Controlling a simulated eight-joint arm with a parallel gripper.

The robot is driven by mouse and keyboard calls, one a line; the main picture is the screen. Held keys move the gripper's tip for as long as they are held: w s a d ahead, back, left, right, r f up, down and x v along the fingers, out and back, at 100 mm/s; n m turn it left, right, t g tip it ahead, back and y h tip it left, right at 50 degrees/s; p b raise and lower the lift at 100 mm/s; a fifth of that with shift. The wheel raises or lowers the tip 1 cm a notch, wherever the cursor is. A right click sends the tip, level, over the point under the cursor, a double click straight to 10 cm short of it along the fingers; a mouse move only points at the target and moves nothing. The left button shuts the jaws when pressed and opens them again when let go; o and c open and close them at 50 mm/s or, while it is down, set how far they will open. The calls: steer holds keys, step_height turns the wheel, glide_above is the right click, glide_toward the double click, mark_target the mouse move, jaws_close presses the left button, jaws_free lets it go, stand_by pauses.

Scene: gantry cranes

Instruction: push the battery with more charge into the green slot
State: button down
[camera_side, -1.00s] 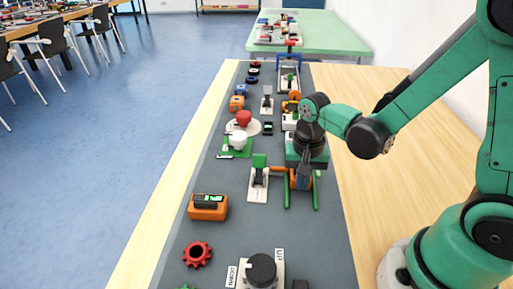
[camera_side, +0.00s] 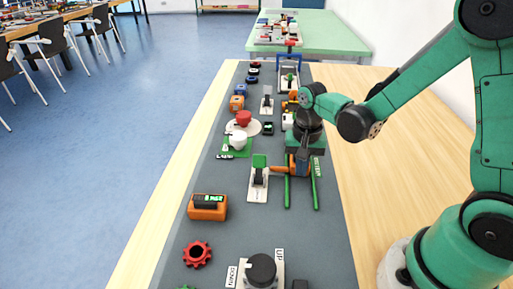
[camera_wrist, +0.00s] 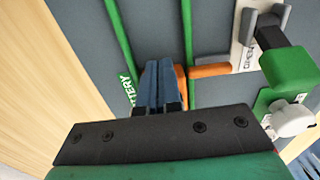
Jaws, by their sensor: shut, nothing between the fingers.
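My gripper (camera_side: 299,174) is shut and empty, with its blue fingertips close together; they also show in the wrist view (camera_wrist: 160,72). It is over a lane between two green rails (camera_side: 287,192), and one rail shows upright in the wrist view (camera_wrist: 187,40). A label reading BATTERY (camera_wrist: 128,90) lies beside the lane. An orange bar (camera_wrist: 210,70) runs from the lane to a white plate marked OPEN (camera_wrist: 243,45) with a green-topped lever (camera_side: 260,161). Orange shows behind the fingertips; I cannot tell what part it is. No battery or charge level can be made out clearly.
An orange box with a green-lit top (camera_side: 208,206) stands nearer on the left. A red gear (camera_side: 197,253) and a black knob marked UP and DOWN (camera_side: 262,269) are at the near end. Several more devices line the grey mat beyond my gripper.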

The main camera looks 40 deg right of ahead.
steer(key=shift+w+d, duration=0.35)
steer(key=shift+s+a, duration=0.4)
steer(key=shift+a, duration=0.05)
steer(key=shift+r, duration=0.15)
step_height(320, 180, up, 7)
stand_by(0.3)
steer(key=s+a+r+n+t, duration=0.3)
steer(key=r+n+t, duration=0.2)
steer(key=n+t, duration=0.2)
steer(key=shift+s+n, duration=0.3)
steer(key=shift+n, duration=0.7)
